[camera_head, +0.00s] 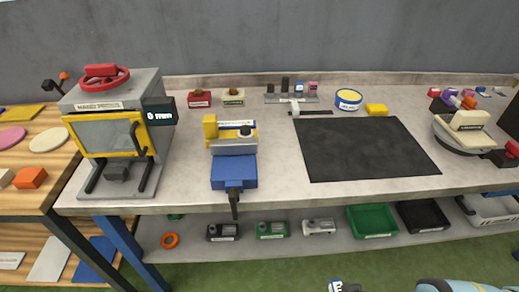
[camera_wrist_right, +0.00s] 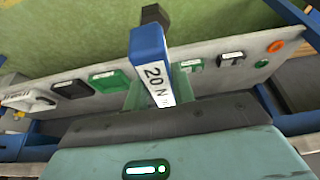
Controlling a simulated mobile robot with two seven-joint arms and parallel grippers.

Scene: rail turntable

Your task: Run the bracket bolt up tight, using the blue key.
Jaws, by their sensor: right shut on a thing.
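The blue key (camera_wrist_right: 150,60), labelled "20 N m" with a dark hexagonal end, is held in my right gripper (camera_wrist_right: 158,88) in the right wrist view. The fingers close around its lower part. A small part of a blue and white labelled tool (camera_head: 336,286), seemingly this key, shows at the bottom edge of the head view. A yellow bracket (camera_head: 210,128) stands at the blue vise (camera_head: 234,170) on the bench. A dark spot on it (camera_head: 246,130) may be the bolt; it is too small to tell. The key is apart from the bracket. My left gripper is out of view.
A press with a red wheel (camera_head: 104,78) stands left of the vise. A black mat (camera_head: 362,148) lies to the right, with a tool rack (camera_head: 290,98) behind. A round machine (camera_head: 466,130) stands far right. Bins and small units sit on the lower shelf (camera_head: 190,247).

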